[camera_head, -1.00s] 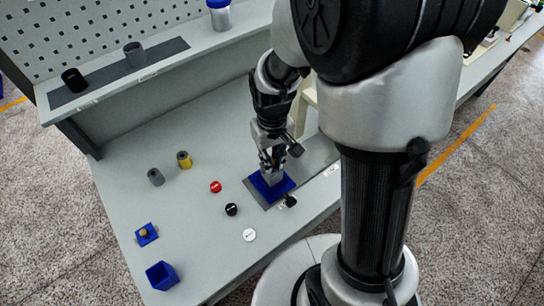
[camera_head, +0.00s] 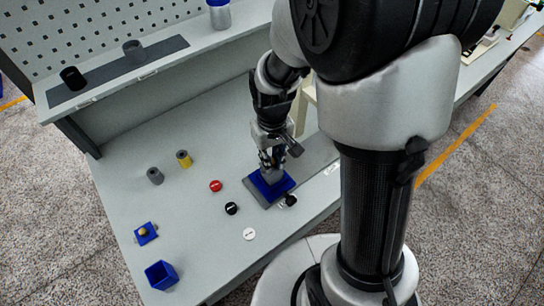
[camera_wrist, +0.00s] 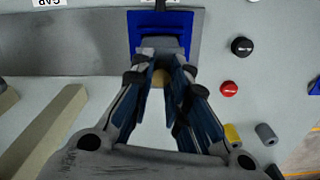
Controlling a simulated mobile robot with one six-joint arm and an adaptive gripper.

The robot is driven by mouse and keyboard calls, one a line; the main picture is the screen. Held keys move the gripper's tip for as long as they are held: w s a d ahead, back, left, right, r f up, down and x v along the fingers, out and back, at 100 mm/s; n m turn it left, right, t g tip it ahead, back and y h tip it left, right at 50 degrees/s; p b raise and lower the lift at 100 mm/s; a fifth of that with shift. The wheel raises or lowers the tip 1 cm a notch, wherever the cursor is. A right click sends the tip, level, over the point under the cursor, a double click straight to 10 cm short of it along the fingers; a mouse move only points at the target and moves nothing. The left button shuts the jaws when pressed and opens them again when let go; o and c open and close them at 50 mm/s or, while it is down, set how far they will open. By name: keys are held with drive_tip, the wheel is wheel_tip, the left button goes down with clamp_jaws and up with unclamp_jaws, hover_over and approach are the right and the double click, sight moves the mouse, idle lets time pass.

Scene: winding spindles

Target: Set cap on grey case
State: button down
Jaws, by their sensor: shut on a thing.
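My gripper (camera_head: 271,172) is pointed down over a blue fixture (camera_head: 283,189) on a dark grey mat. In the wrist view the fingers (camera_wrist: 160,62) are shut on a small piece with a tan, rounded part (camera_wrist: 160,78); the fingers hide most of it. A light grey block-like part (camera_wrist: 159,43) shows at the fingertips against the blue fixture (camera_wrist: 140,20); I cannot tell whether it touches the fixture. Red (camera_head: 215,186), black (camera_head: 231,208) and white (camera_head: 249,234) caps lie left of the fixture.
A blue plate with a tan knob (camera_head: 145,233) and an open blue box (camera_head: 161,275) are at the front left. A black cup (camera_head: 73,79) and a grey cup (camera_head: 134,54) stand on the raised shelf. A black knob (camera_head: 290,200) is at the fixture's near edge.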

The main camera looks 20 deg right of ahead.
drive_tip(key=shift+f, duration=0.3)
drive_tip(key=c, duration=1.5)
unclamp_jaws()
drive_tip(key=shift+o, duration=0.2)
drive_tip(key=shift+r, duration=0.1)
wheel_tip(320, 180, up, 12)
